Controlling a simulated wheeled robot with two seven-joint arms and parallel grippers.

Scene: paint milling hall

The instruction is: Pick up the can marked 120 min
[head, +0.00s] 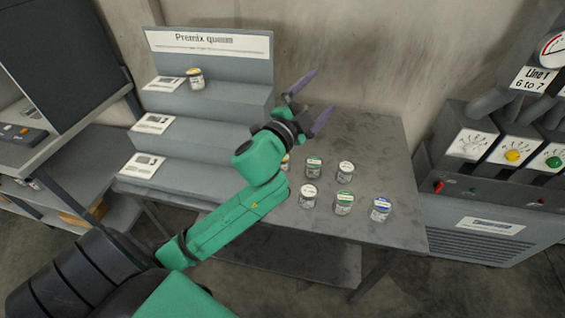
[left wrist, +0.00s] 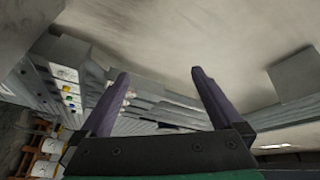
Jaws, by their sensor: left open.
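Several small cans stand upright on the grey table in the head view. The back row shows a green-lidded can (head: 314,167) and a white-lidded can (head: 345,171). The front row shows a white-lidded can (head: 308,196), a green-lidded can (head: 344,203) and a blue-lidded can (head: 380,209). Another can (head: 285,163) is mostly hidden behind my left arm. A yellow-lidded can (head: 196,79) stands on the top step of the rack. The can markings are too small to read. My left gripper (head: 306,101) is open and empty, above the table's back; its fingers also show in the left wrist view (left wrist: 160,92).
The stepped rack (head: 222,98), headed "Premix queue", has a label card on each step and stands at the table's left. The table (head: 380,145) is clear at its back right. A machine with dials (head: 510,150) stands to the right, and a wall closes the back.

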